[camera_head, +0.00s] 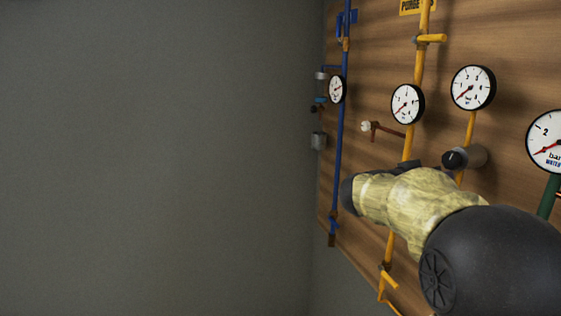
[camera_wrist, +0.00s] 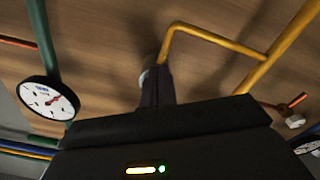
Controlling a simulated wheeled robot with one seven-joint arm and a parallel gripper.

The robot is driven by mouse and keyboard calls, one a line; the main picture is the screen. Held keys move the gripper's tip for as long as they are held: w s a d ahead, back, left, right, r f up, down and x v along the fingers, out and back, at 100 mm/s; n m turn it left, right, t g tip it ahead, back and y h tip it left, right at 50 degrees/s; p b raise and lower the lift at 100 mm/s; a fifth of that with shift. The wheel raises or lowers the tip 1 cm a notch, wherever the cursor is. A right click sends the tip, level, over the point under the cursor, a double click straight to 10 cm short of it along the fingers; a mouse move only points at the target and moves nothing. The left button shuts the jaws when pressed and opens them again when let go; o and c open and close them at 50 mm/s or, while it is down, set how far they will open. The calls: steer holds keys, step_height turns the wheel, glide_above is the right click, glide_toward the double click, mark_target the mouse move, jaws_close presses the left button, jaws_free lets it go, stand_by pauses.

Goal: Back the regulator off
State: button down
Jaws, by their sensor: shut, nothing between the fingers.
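The regulator knob (camera_head: 454,159) is a dark round face with a white mark on a grey cylindrical body, set on a yellow pipe below a white gauge (camera_head: 473,87). My gripper shows in the wrist view (camera_wrist: 158,78) with its dark fingers shut and empty, pointing at the board. A grey rounded part (camera_wrist: 145,77), probably the regulator, is partly hidden behind the fingers. I cannot tell whether they touch it. In the head view the dark gripper end is left of the knob, partly hidden by my arm.
A second yellow-line gauge (camera_head: 407,104) and a red-brown lever with a white ball (camera_head: 367,127) are left of the knob. A water gauge (camera_head: 547,142) on a green pipe is at right. A blue pipe (camera_head: 341,150) runs near the board's left edge. Grey wall fills the left.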

steer(key=shift+r+p, duration=0.25)
steer(key=shift+p, duration=0.1)
stand_by(0.4)
steer(key=shift+s+d+r+p, duration=0.15)
steer(key=shift+s+p, duration=0.25)
steer(key=shift+p, duration=0.45)
steer(key=shift+s+d+r+p, duration=0.15)
steer(key=shift+s+p, duration=0.2)
steer(key=shift+p, duration=0.5)
steer(key=shift+s+r+p, duration=0.35)
steer(key=shift+r+p, duration=0.05)
steer(key=shift+p, duration=0.65)
steer(key=shift+s+d+f, duration=0.1)
steer(key=shift+s+f, duration=0.2)
steer(key=shift+d, duration=0.1)
steer(key=p+v, duration=0.1)
steer(key=v, duration=0.5)
stand_by(0.5)
